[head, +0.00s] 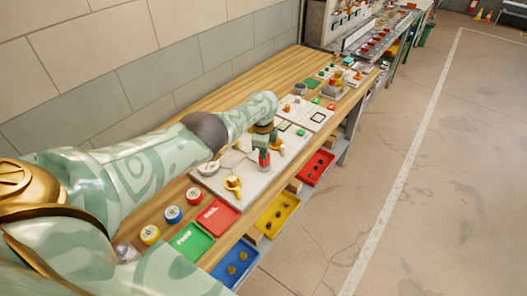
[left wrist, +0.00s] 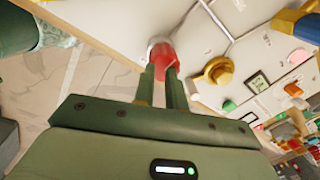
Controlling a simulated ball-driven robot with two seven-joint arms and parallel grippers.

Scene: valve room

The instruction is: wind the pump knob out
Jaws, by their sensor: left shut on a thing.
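The red knob (head: 265,158) stands on a pale panel (head: 214,180) on the wooden bench; I take it for the pump knob. My left gripper (head: 263,147) reaches down onto it from above, with its green fingers at the knob's top. In the left wrist view the fingers (left wrist: 163,75) are closed on the red knob (left wrist: 161,54), which sits on a pale grey base at the panel. The fingers hide part of the knob. How far it is turned cannot be told. My right gripper is not in view.
A yellow knob (head: 233,183) and a round white gauge (head: 208,168) are close by on the panel. The floor on the right is clear.

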